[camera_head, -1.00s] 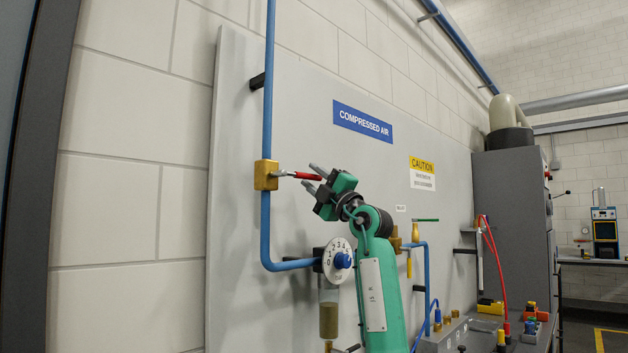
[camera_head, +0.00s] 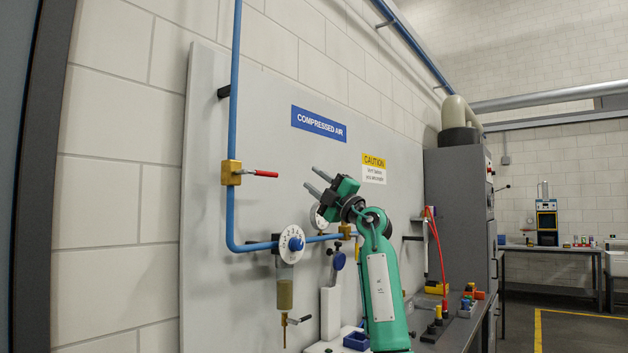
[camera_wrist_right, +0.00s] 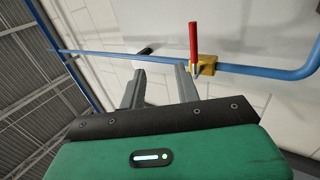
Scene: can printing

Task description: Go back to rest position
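My right gripper (camera_head: 319,180) is raised in front of the grey wall panel (camera_head: 240,120). Its two grey fingers are apart with nothing between them, and they also show apart in the right wrist view (camera_wrist_right: 158,90). The brass valve (camera_head: 231,173) with its red lever (camera_head: 262,174) sits on the blue pipe, to the left of the fingers and clear of them. In the right wrist view the red lever (camera_wrist_right: 193,40) and brass body (camera_wrist_right: 207,64) lie beyond the fingertips. My left gripper is not in view.
A white dial regulator (camera_head: 291,245) hangs on the blue pipe (camera_head: 234,100), low in the picture. A grey cabinet (camera_head: 455,200) stands right of the panel. A bench (camera_head: 470,318) with several small parts lies below it. Open floor (camera_head: 570,335) shows at the right.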

